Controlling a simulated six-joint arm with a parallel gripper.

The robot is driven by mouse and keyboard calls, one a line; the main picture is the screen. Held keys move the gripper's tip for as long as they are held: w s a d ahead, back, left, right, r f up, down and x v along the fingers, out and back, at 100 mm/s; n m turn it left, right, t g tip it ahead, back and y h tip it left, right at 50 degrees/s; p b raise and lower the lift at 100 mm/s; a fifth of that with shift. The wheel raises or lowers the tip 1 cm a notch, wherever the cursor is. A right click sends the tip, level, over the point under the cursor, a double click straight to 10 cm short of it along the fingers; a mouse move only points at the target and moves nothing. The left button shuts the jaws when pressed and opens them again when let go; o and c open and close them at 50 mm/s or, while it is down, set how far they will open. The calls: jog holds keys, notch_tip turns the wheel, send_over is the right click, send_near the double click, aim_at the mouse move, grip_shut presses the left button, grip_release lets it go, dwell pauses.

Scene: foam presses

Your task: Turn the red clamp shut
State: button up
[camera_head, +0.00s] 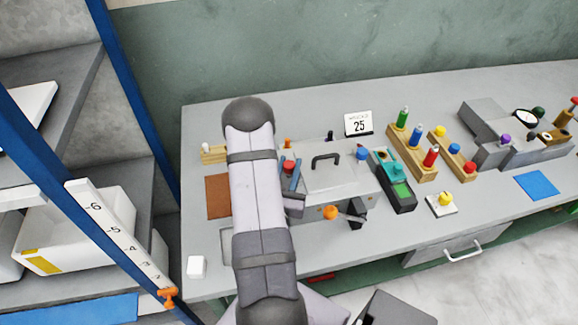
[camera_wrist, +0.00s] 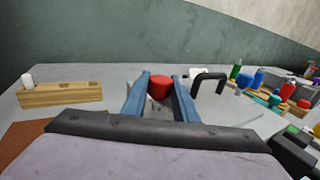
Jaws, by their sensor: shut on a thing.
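In the wrist view the red clamp (camera_wrist: 160,88) shows as a round red knob between the two blue fingers of my gripper (camera_wrist: 160,79). My gripper (camera_head: 294,176) is shut on it, with one finger on each side. My arm hides part of the press's left end in the head view. How far the clamp is turned cannot be told. The press lid is down, with a black handle (camera_head: 325,160) on top.
A blue knob (camera_head: 361,154) is at the press's right end; an orange ball (camera_head: 330,212) sits on its front. A green-topped device (camera_head: 397,186) and wooden racks (camera_head: 411,152) with coloured bottles stand to the right. A brown mat (camera_head: 217,196) lies left of my arm.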

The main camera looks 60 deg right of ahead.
aim_at(289, 164)
jog(key=shift+r, duration=0.1)
jog(key=o, duration=1.1)
jog(key=shift+c, duration=0.2)
notch_tip(289, 164, up, 10)
jog(key=p, duration=0.9)
